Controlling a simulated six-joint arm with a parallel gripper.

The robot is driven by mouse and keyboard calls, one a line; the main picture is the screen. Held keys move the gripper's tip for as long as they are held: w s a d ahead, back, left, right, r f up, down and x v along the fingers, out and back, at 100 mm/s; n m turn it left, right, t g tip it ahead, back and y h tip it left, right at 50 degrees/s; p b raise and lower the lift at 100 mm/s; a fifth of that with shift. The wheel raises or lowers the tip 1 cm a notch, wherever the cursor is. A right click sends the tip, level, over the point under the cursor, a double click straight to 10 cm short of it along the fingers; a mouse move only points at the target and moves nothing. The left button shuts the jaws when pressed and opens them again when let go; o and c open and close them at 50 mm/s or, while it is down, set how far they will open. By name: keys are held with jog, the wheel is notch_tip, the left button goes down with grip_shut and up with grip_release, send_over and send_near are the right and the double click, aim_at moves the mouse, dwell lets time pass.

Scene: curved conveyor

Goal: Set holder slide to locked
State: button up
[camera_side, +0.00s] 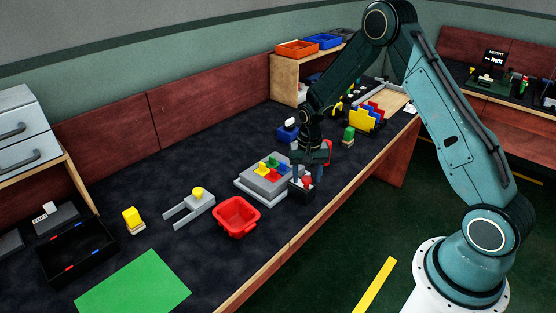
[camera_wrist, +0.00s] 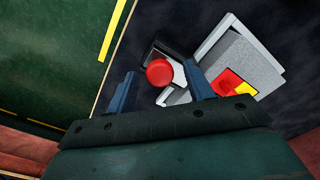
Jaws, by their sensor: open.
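A small black block with a red round knob (camera_side: 307,181) stands at the near right edge of the grey holder (camera_side: 247,190), which carries red, yellow, green and blue pieces. In the wrist view the red knob (camera_wrist: 159,72) lies between my finger tips, with light grey parts beside it. My gripper (camera_side: 302,173) is open, pointing down over the block. In the wrist view its blue fingers (camera_wrist: 158,86) stand on either side of the knob with gaps. I cannot tell whether this knob is the holder slide, nor read any locked marking.
A red bin (camera_side: 236,215) and a grey forked piece with a yellow knob (camera_side: 188,208) lie to the left. A blue object (camera_side: 287,132) and a green piece (camera_side: 348,135) stand behind the gripper. The table's wooden front edge (camera_side: 262,278) is close by.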

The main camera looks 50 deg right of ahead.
grip_shut()
jog(key=shift+w, duration=1.8)
jog(key=shift+c, duration=0.3)
grip_release()
jog(key=shift+o, duration=0.3)
jog(key=shift+r, duration=0.15)
